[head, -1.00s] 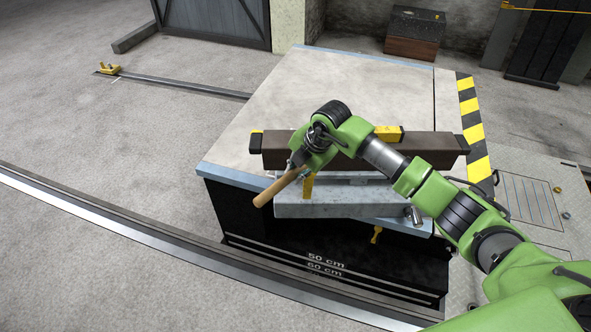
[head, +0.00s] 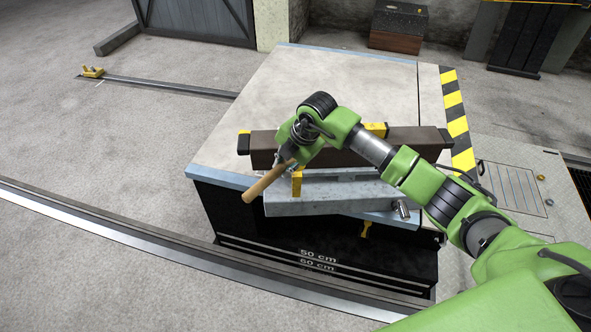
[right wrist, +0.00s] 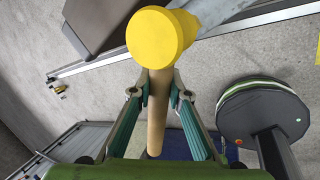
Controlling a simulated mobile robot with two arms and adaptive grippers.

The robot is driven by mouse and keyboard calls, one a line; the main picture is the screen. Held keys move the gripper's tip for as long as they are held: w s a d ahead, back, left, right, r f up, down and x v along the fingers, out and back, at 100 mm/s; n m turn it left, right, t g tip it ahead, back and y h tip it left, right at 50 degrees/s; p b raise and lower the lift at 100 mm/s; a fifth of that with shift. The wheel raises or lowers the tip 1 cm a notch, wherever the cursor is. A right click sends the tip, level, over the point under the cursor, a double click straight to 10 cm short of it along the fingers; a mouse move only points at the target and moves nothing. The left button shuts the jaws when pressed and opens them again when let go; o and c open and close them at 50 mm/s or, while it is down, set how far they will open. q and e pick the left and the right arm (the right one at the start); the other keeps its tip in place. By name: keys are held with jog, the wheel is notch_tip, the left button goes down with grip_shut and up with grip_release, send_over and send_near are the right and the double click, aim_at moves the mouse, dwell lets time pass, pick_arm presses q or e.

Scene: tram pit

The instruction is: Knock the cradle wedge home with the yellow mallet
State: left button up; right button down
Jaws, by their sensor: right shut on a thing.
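My right gripper (head: 288,158) is shut on the wooden handle (head: 266,183) of the mallet, above the near edge of the bench. The handle slants down to the left. In the right wrist view the fingers (right wrist: 159,92) close around the handle and the mallet's round yellow head (right wrist: 160,34) shows beyond them. In the head view I cannot make out the mallet head. A dark brown beam (head: 420,139) lies across the bench behind a grey metal block (head: 335,194). A yellow upright piece (head: 297,184) stands at the block; I cannot tell whether it is the wedge. My left gripper is out of view.
The pale bench top (head: 330,80) is clear behind the beam. A yellow-black striped edge (head: 457,115) runs along its right side. A steel rail (head: 120,232) crosses the floor in front. A brown and black box (head: 398,28) stands at the back.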

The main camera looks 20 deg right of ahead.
jog(key=shift+f+b, duration=0.35)
jog(key=shift+f, duration=0.25)
dwell(0.6)
jog(key=shift+r+p, duration=1.75)
jog(key=shift+r, duration=0.75)
